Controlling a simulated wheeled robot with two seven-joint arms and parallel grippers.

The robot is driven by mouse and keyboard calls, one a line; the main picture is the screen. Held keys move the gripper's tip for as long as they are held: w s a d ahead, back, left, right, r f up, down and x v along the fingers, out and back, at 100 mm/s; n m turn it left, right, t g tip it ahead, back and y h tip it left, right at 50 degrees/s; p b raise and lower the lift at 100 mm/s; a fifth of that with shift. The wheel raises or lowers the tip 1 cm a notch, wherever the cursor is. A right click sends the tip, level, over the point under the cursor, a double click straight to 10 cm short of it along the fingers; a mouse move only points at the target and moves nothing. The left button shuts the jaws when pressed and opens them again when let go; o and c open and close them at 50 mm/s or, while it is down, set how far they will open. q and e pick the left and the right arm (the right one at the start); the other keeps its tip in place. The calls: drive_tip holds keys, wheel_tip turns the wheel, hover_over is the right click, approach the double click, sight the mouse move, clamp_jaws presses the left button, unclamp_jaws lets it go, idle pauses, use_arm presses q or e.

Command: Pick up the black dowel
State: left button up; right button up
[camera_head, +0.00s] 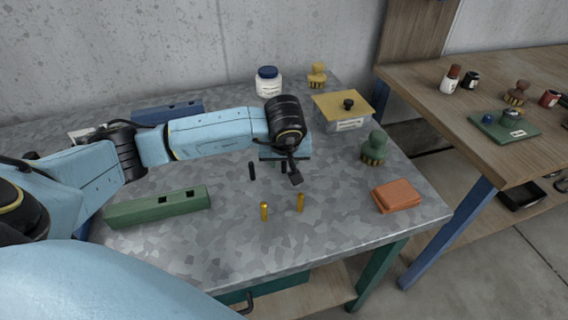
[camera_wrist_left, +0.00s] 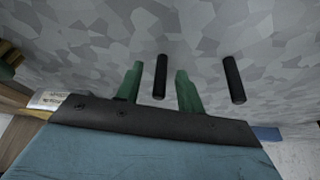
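Two black dowels stand upright on the grey mottled tabletop. One black dowel (camera_head: 251,171) is clear of the gripper, and it shows at the right of the left wrist view (camera_wrist_left: 234,80). The other black dowel (camera_head: 283,167) is partly hidden under my left gripper (camera_head: 290,171). In the left wrist view this dowel (camera_wrist_left: 160,77) shows between the two green fingers of my left gripper (camera_wrist_left: 159,72), with a gap on each side. The left gripper is open and holds nothing. My right gripper is not in view.
A green block with square holes (camera_head: 160,207) lies left, a blue block (camera_head: 168,112) behind. A yellow-lidded box (camera_head: 343,108), green brush (camera_head: 374,148) and orange cloth (camera_head: 398,196) are on the right.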

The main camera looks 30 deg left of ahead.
use_arm(q)
clamp_jaws()
idle(0.3)
